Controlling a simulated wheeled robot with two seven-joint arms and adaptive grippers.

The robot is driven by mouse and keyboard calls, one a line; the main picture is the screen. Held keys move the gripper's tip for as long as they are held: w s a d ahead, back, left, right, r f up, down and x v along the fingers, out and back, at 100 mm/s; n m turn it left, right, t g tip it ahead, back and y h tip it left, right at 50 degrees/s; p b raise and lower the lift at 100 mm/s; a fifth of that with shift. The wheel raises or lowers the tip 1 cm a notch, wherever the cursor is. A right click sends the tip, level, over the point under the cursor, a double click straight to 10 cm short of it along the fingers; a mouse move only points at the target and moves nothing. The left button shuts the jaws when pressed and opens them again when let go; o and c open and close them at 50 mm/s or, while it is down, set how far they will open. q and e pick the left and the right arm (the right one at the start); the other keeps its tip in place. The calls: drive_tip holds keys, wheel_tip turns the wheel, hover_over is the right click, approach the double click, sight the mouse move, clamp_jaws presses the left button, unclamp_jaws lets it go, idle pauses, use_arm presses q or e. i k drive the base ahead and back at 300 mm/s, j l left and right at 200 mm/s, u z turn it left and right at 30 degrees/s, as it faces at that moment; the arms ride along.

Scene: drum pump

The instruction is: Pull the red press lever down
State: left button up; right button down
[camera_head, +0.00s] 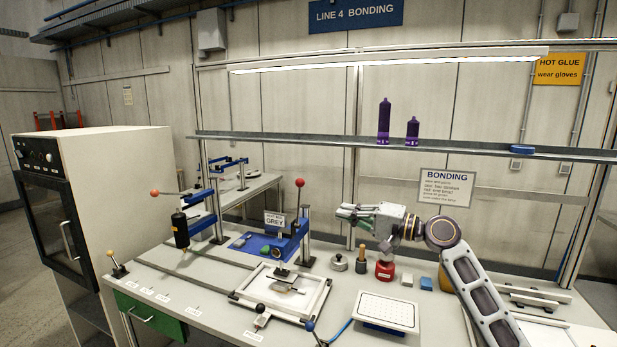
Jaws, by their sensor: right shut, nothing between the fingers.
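A red ball knob (299,183) tops a short upright lever on the blue press (284,243) at the middle of the bench. A sign reading "GREY" (274,220) stands at this press. A second, orange-red knob (155,193) ends a roughly level lever on the blue stand (206,205) further left, where a black cartridge hangs. My right gripper (341,213) is shut and empty, right of the upright knob and slightly lower, its fingers pointing left. It is apart from the knob in the picture; the depth between them is hard to tell. My left gripper is not in view.
A framed white fixture (243,290) stands in front of the press. A shelf (285,138) with purple bottles runs behind. A white oven cabinet (115,200) stands left.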

sight(300, 183)
drive_tip(key=i, duration=1.1)
